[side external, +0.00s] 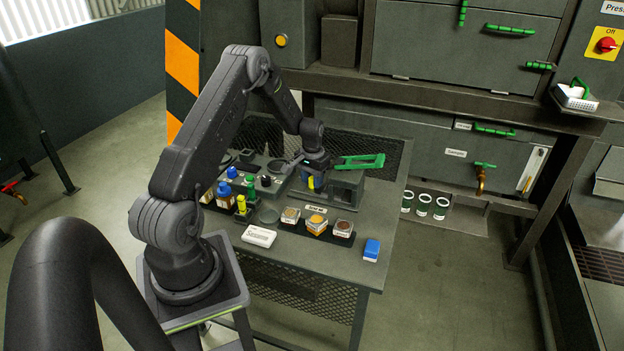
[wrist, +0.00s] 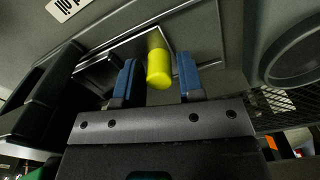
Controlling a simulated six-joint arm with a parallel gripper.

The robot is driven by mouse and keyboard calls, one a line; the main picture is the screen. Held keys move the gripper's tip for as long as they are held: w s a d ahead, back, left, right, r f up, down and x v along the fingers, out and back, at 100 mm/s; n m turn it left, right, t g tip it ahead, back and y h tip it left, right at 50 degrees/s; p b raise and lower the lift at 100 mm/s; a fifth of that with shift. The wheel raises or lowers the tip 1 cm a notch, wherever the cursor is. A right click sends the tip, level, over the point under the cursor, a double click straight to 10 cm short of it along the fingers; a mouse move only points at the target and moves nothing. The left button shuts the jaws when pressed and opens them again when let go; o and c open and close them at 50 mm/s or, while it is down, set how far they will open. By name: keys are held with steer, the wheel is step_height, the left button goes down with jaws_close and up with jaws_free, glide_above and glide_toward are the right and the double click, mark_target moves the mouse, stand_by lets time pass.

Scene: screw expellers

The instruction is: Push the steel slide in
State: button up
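A yellow cylindrical knob (wrist: 159,62) stands between the two blue-padded fingers of my gripper (wrist: 157,82) in the wrist view. Narrow gaps show on both sides of the knob, so the fingers are open around it and not visibly touching. Behind it is a flat grey plate with a bright edge, which looks like the steel slide (wrist: 128,48); how far it sticks out is hard to tell. In the side view my gripper (side external: 315,181) is low at the left of a grey box (side external: 347,187) on the bench and hides most of the slide.
A green-handled tool (side external: 360,162) shows above the box. A round rim (wrist: 297,50) is at right in the wrist view.

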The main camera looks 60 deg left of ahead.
step_height(320, 180, up, 14)
stand_by(0.5)
steer(key=shift+f, duration=0.1)
